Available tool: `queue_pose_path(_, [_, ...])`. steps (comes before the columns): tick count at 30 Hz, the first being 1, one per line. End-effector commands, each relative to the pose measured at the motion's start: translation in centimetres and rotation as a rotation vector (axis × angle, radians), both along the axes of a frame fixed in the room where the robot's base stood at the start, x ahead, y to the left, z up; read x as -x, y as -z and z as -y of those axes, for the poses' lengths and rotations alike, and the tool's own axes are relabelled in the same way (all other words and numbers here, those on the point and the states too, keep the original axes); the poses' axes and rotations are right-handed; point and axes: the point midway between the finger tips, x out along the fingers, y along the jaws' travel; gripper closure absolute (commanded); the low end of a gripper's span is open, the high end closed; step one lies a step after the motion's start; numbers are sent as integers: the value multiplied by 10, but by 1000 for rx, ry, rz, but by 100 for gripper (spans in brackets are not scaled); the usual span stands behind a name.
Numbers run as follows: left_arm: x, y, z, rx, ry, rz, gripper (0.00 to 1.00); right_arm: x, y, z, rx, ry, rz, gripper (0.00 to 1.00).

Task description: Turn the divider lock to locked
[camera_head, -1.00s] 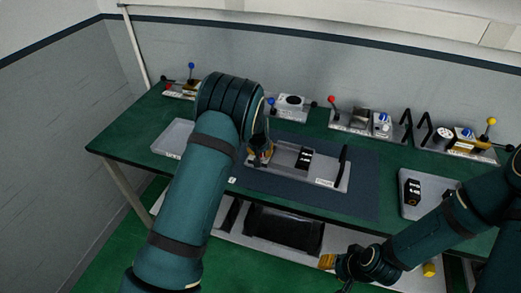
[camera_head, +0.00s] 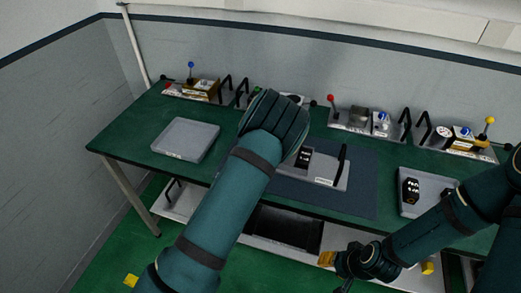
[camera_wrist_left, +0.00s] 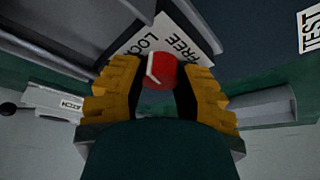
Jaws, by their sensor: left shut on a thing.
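The divider lock is a red round knob (camera_wrist_left: 165,72) with a white pointer line, on a light plate lettered FREE and LOCK in the left wrist view. My left gripper (camera_wrist_left: 161,86) has its orange-and-black fingers on both sides of the knob and is shut on it. In the head view my left forearm and wrist hide that gripper and the knob. The grey fixture (camera_head: 325,178) on the dark mat shows only its right part, with a black block and an upright handle. My right gripper (camera_head: 335,262) hangs low at the table's front; its finger gap is unclear.
An empty grey tray (camera_head: 185,139) lies left on the green table. Another tray (camera_head: 428,205) with a black block lies right, near my right arm. Stations with coloured levers (camera_head: 365,122) line the back edge. A lower shelf (camera_head: 180,205) runs below the front.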

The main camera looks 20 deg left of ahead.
Motion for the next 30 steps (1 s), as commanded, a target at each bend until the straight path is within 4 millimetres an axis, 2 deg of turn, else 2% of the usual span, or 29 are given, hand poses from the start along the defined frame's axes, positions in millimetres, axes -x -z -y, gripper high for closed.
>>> queue_pose_path(9, [1,1,-1,-1,-2,-3,100,0,0,0,0,0,0,61])
queue_pose_path(10, [1,1,-1,-1,-2,-3,59,0,0,0,0,0,0,61])
queue_pose_path(12, [1,1,-1,-1,-2,-3,34,0,0,0,0,0,0,61])
queue_pose_path(23, [1,-2,0,0,0,-1,34,0,0,0,0,0,0,61])
queue_pose_path(26, [3,-10,2,0,0,0,34,0,0,0,0,0,0,61])
queue_pose_path(30, [11,-32,7,2,0,1,34,0,0,0,0,0,0,61])
